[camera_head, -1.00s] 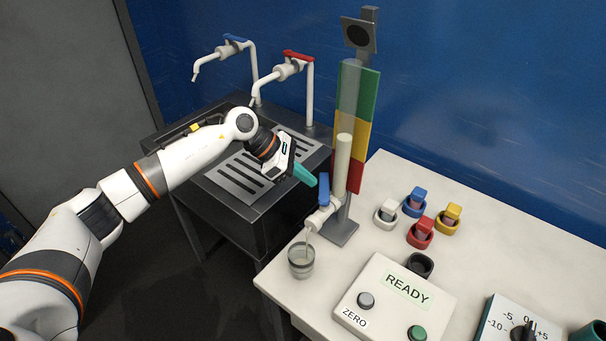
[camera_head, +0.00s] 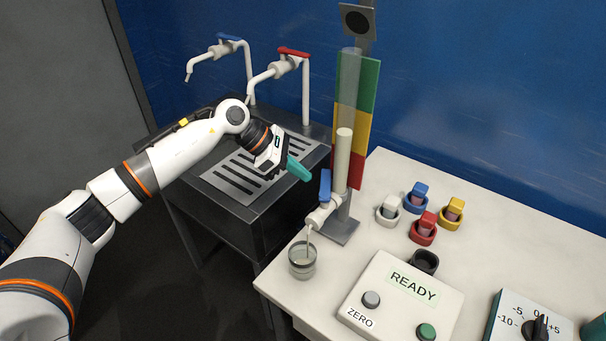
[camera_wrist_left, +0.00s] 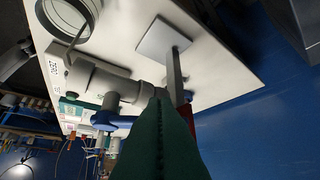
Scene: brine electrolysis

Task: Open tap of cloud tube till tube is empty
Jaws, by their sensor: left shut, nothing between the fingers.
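The cloud tube (camera_head: 342,160) stands upright on a stand in front of a green, yellow and red scale (camera_head: 361,125). Pale cloudy liquid fills its lower part and the upper part is clear. Its tap has a blue handle (camera_head: 325,187), also visible in the left wrist view (camera_wrist_left: 116,122). A thin stream runs from the spout into a glass cup (camera_head: 302,262) below, which holds some liquid. My left gripper (camera_head: 306,175), with green fingers, is shut and empty, just left of the blue handle with a small gap. My right gripper is out of view.
A control box (camera_head: 402,300) with a READY display stands at the front of the white table. Blue, white, red and yellow capped holders (camera_head: 423,228) stand right of the tube. A dark sink (camera_head: 240,175) with two taps stands behind my left arm.

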